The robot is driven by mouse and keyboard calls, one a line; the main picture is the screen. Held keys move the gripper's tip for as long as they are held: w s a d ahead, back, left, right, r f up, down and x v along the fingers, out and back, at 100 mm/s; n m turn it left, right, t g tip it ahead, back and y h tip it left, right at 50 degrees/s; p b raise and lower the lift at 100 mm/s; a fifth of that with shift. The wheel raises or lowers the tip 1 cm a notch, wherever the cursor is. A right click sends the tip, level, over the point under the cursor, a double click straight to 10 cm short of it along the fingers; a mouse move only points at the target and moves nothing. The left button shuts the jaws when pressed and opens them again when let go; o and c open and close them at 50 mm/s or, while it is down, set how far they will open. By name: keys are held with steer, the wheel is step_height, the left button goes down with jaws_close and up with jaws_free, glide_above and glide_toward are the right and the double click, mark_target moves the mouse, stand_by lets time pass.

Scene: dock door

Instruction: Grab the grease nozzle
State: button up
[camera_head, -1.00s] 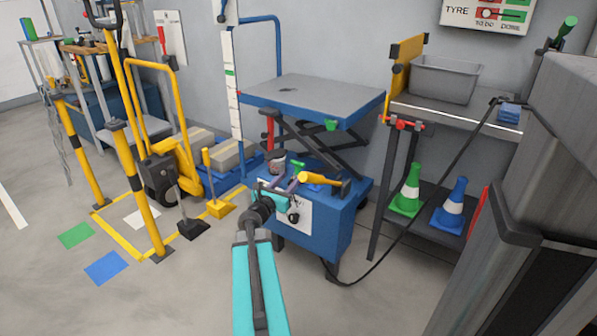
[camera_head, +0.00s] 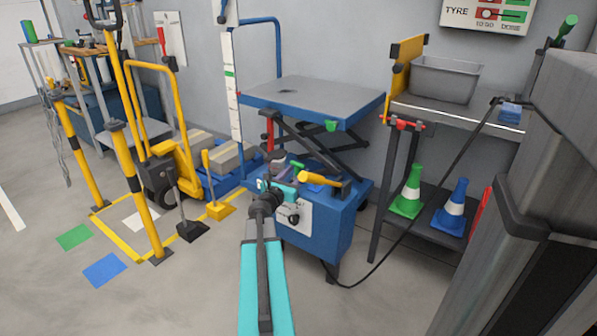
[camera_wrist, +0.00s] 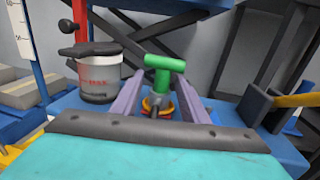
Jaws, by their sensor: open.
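The fingers are open, one on each side of the stem in the wrist view, with visible gaps. I cannot tell how far the fingertips reach along it. In the head view my gripper (camera_head: 283,170) is above the cart's top, and its wrist hides part of the cart.
A pot with a black lid (camera_wrist: 98,78) stands close left of my fingers. A black block with a yellow handle (camera_head: 320,178) lies to the right on the blue cart (camera_head: 330,225). A blue lift table (camera_head: 310,95) stands behind. A black hose (camera_head: 420,210) hangs at right.

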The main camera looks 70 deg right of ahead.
steer(key=shift+s+d+b, duration=0.2)
steer(key=shift+d+b, duration=0.35)
steer(key=shift+d, duration=0.75)
steer(key=shift+s+d+b, duration=0.2)
steer(key=shift+d+b, duration=0.35)
steer(key=shift+d, duration=0.7)
steer(key=shift+r, duration=0.1)
jaws_close()
